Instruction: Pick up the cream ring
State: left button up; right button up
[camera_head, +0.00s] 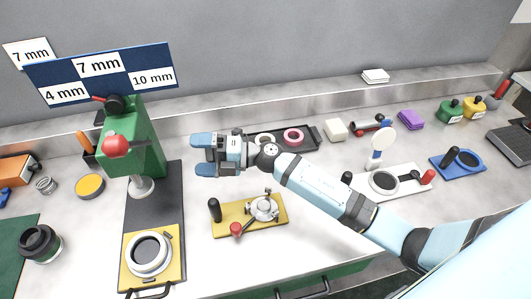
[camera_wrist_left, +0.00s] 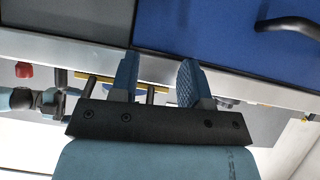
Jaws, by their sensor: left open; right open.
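The cream ring (camera_head: 265,139) lies in a shallow black tray (camera_head: 314,137) near the back of the bench in the head view. A pink ring (camera_head: 293,136) lies to its right in the same tray. My right gripper (camera_head: 202,155) is open and empty, to the left of the tray and pointing left. Its wrist is close to the tray and covers part of its left and front side. My left gripper (camera_wrist_left: 157,82) is open with nothing between its fingers in the left wrist view. It does not show in the head view.
A green press (camera_head: 146,146) stands left of my right gripper. A yellow plate (camera_head: 235,219) with a metal fixture lies in front of it. A cream block (camera_head: 336,130) and a white plate (camera_head: 402,181) stand to the right. A blue cabinet front (camera_wrist_left: 225,35) fills much of the left wrist view.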

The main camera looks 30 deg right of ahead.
jog(key=w+f+n+g+h+b, duration=0.2)
jog(key=w+f+n+g+b, duration=0.1)
jog(key=w+n, duration=0.15)
jog(key=n+g+h, duration=0.2)
jog(key=g+h, duration=0.3)
jog(key=h, duration=1)
send_over(265, 138)
jog(key=s, duration=0.2)
jog(key=f, duration=0.5)
jog(key=a+f, duration=0.1)
jog(key=f, duration=0.1)
jog(key=shift+s+f, duration=0.1)
jog(key=shift+f, duration=1.2)
notch_tip(265, 138, down, 4)
jog(key=shift+f, duration=0.1)
jog(key=shift+w, duration=0.2)
jog(key=c, duration=1.1)
